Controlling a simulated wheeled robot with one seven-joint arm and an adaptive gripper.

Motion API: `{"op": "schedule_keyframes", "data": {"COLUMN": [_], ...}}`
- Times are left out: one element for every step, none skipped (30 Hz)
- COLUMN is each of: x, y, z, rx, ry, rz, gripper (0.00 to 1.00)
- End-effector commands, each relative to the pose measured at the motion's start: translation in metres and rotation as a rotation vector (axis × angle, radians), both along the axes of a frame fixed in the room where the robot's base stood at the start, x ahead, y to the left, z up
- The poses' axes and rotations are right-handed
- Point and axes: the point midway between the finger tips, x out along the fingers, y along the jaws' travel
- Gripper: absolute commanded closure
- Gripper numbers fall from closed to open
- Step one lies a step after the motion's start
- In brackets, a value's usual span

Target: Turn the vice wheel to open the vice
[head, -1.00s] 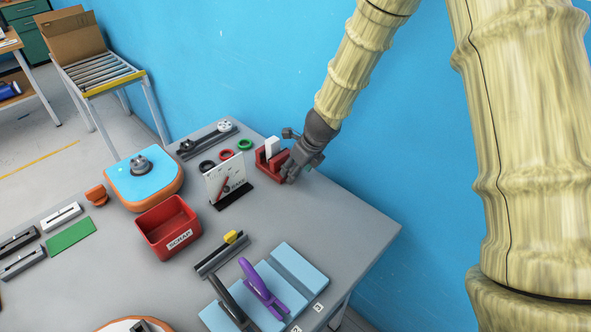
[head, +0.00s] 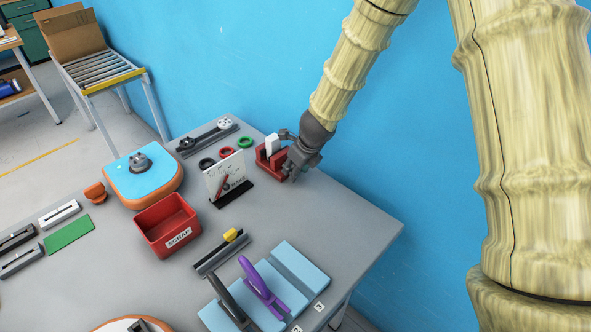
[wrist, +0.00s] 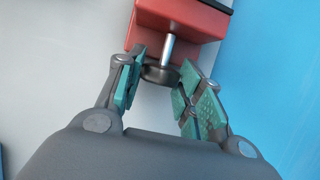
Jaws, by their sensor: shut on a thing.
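The red vice (head: 264,160) stands near the back right edge of the grey bench, with a white block (head: 272,145) upright between its jaws. In the wrist view the vice body (wrist: 178,18) is at the top, and a metal screw runs from it to the dark vice wheel (wrist: 160,75). My gripper (head: 297,172) is at the vice's right side. In the wrist view its teal-padded fingers (wrist: 158,88) stand on either side of the wheel, shut on it. The wheel is hidden in the head view.
A red scrap bin (head: 168,224) is further left. The blue wall (head: 400,130) rises close behind.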

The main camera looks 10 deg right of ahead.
Motion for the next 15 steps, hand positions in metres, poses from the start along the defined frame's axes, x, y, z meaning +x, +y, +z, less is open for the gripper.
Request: {"op": "schedule_keyframes", "data": {"x": [-0.001, -0.0013, -0.0017, -0.0021, -0.0022, -0.0023, -0.0021, -0.0022, -0.0023, -0.0026, -0.0028, -0.003, -0.0032, -0.0033, -0.0034], "y": [0.0006, 0.0009, 0.0011, 0.0011, 0.0013, 0.0021, 0.0022, 0.0024, 0.0022, 0.0024, 0.0022, 0.0023, 0.0024, 0.0025, 0.0024], "z": [-0.0035, -0.0037, -0.0044, -0.0048, -0.0048, -0.0045, -0.0041, -0.0037, -0.0033, -0.003, -0.0027, -0.0023, -0.002, -0.0017, -0.0015], "rx": [-0.024, -0.039, -0.058, -0.073, -0.086, -0.102, -0.114, -0.124, -0.136, -0.143, -0.149, -0.156, -0.158, -0.16, -0.161], "ry": [-0.016, -0.025, -0.037, -0.045, -0.054, -0.066, -0.074, -0.081, -0.087, -0.092, -0.096, -0.099, -0.1, -0.102, -0.103], "rz": [0.001, 0.001, 0.001, 0.0, 0.0, 0.0, 0.001, 0.001, 0.001, 0.001, 0.001, 0.001, 0.001, 0.002, 0.001], "gripper": [0.87, 0.87, 0.87, 0.87, 0.87, 0.87, 0.87, 0.87, 0.87, 0.87, 0.87, 0.87, 0.87, 0.87, 0.87]}}
